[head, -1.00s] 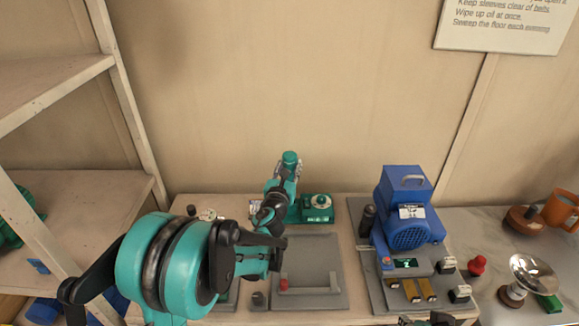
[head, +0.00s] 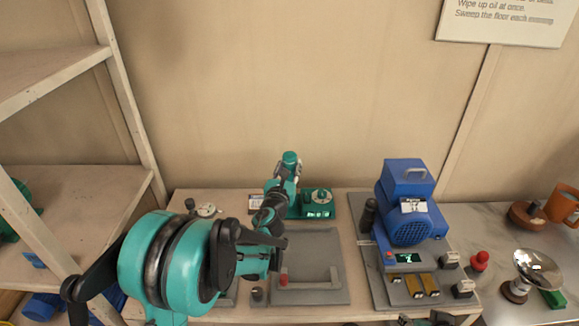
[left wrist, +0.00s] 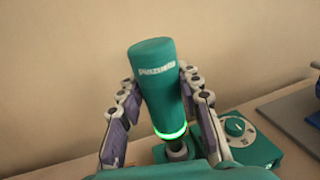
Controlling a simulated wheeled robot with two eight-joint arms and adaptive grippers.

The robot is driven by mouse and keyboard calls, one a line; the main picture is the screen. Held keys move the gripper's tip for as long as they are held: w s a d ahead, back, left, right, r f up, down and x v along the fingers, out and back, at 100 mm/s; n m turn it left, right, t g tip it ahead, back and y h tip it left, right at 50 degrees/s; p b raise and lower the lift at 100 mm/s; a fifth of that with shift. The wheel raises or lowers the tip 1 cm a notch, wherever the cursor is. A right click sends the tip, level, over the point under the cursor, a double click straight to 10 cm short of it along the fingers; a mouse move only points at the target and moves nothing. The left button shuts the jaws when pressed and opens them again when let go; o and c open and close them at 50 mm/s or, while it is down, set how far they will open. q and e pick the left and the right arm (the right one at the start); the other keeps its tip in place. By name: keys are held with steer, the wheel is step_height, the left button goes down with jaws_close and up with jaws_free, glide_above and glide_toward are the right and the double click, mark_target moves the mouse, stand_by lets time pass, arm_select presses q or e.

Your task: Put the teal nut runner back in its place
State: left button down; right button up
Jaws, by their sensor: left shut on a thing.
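The teal nut runner (left wrist: 158,90) stands nearly upright, tilted slightly, in the left wrist view, with a glowing green ring near its lower end. My left gripper (left wrist: 156,100) is shut on it, with fingers on both sides of its body. The runner's top (head: 291,158) shows above the gripper (head: 280,185) in the head view. Its dark lower shaft meets the left part of a teal dock with a round dial (left wrist: 240,130); the dock (head: 320,203) also shows in the head view. My fingers and wrist hide whether the shaft is fully seated. Only a dark bit of my right gripper (head: 430,320) shows.
A grey tray (head: 335,245) with a red-knobbed handle lies in front of the dock. The blue mill (head: 408,205) stands to the right on a grey plate. Shelves (head: 70,200) stand at left.

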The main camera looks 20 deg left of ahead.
arm_select(q)
steer(key=shift+f+b, duration=1.35)
steer(key=shift+f, duration=0.25)
steer(key=c, duration=1)
jaws_free()
steer(key=shift+r, duration=0.1)
steer(key=shift+o, duration=0.2)
steer(key=s, duration=1.2)
steer(key=shift+d, duration=0.35)
steer(key=shift+s, duration=0.15)
steer(key=s, duration=0.7)
step_height(320, 180, up, 10)
steer(key=p, duration=0.9)
steer(key=shift+d, duration=0.2)
steer(key=shift+w, duration=0.15)
